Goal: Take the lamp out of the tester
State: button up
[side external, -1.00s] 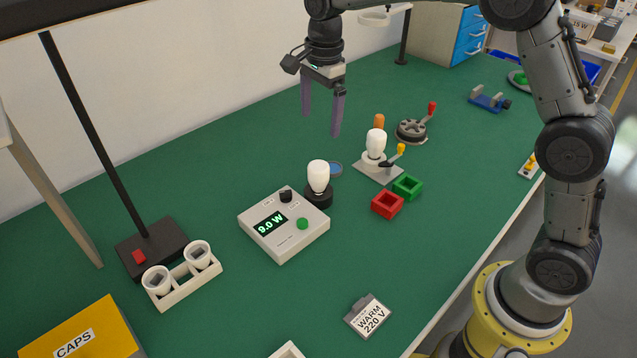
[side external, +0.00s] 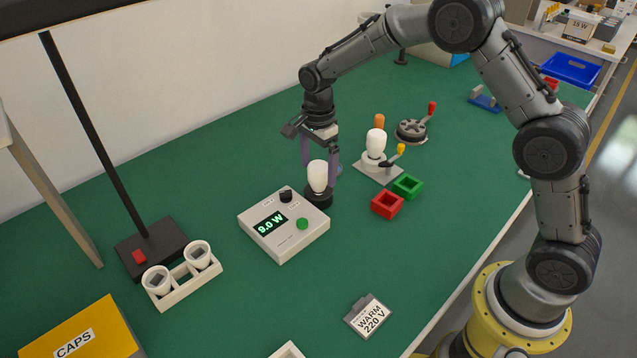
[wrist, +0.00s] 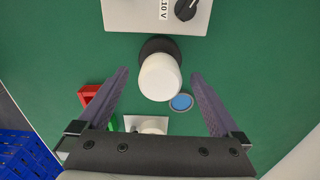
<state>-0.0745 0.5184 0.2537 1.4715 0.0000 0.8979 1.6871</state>
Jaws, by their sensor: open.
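The tester (side external: 284,226) is a pale box with a green display reading 9.0 W, a black knob and a green button. A white lamp (side external: 317,176) stands upright in the black socket (side external: 319,197) beside the tester's far right corner. The lamp (wrist: 160,78) and the tester's edge (wrist: 150,14) also show in the wrist view. My gripper (side external: 320,172) is open and points down around the lamp's level. In the wrist view my gripper (wrist: 160,82) has one finger on each side of the lamp, with gaps. Whether the fingers touch it on the far side is hidden.
A second white lamp (side external: 376,143) stands on a grey plate with a yellow-knobbed lever. Red (side external: 387,204) and green (side external: 408,187) square holders lie nearby. A blue disc (wrist: 181,102) lies close to the socket. A two-cup rack (side external: 184,282) stands left; the front green mat is mostly clear.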

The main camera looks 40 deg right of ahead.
aim_at(319, 186)
jog(key=shift+f, duration=1.6)
jog(key=c, duration=1.4)
